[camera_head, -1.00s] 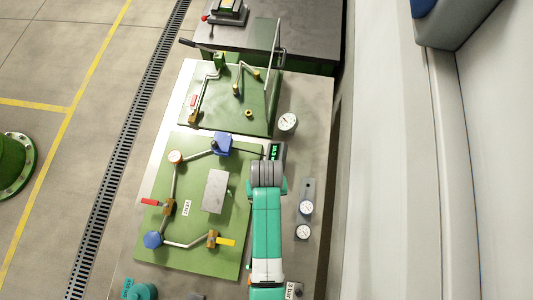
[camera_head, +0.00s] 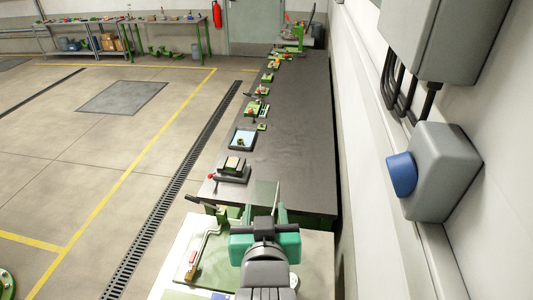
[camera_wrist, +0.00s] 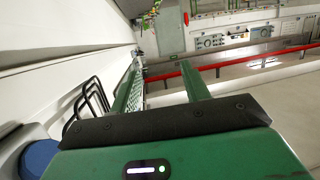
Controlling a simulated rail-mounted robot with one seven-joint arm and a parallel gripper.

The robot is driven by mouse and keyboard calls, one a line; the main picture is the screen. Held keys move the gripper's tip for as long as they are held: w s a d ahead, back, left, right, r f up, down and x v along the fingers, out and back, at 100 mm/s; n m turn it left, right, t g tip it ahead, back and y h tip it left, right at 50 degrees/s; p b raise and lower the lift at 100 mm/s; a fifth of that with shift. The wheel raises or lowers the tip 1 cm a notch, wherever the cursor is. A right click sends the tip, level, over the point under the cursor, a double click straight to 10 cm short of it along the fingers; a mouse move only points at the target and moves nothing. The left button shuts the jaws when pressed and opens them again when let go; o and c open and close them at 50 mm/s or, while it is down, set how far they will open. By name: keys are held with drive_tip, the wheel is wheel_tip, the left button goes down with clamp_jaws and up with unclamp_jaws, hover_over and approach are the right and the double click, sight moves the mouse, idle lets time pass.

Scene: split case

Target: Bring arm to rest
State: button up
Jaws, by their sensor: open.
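My gripper (camera_head: 267,196) is at the lower middle of the head view, above the near workbench, its green body seen from behind and its fingers pointing away along the bench. In the wrist view my gripper (camera_wrist: 162,72) shows two green fingers apart, with nothing between them. The part of the bench beneath my arm is largely hidden. A green panel with pipework and a red-handled valve (camera_head: 192,258) shows to the left of my gripper.
A long dark bench (camera_head: 290,120) runs away ahead, with a small vise-like device (camera_head: 233,170) and a blue tray (camera_head: 242,138) along its left edge. On the right wall are a grey box with a blue knob (camera_head: 401,175) and a cabinet (camera_head: 440,40). Open floor lies left.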

drive_tip(key=s+r+t, duration=0.3)
drive_tip(key=s+r, duration=0.2)
drive_tip(key=r, duration=0.5)
drive_tip(key=s+r+t, duration=0.3)
drive_tip(key=s+r, duration=0.2)
drive_tip(key=r, duration=0.4)
drive_tip(key=s+r+t, duration=0.4)
drive_tip(key=s+r, duration=0.1)
drive_tip(key=r, duration=0.5)
drive_tip(key=shift+s+r+m+p, duration=0.2)
drive_tip(key=shift+r+m+p, duration=0.1)
drive_tip(key=shift+p, duration=0.05)
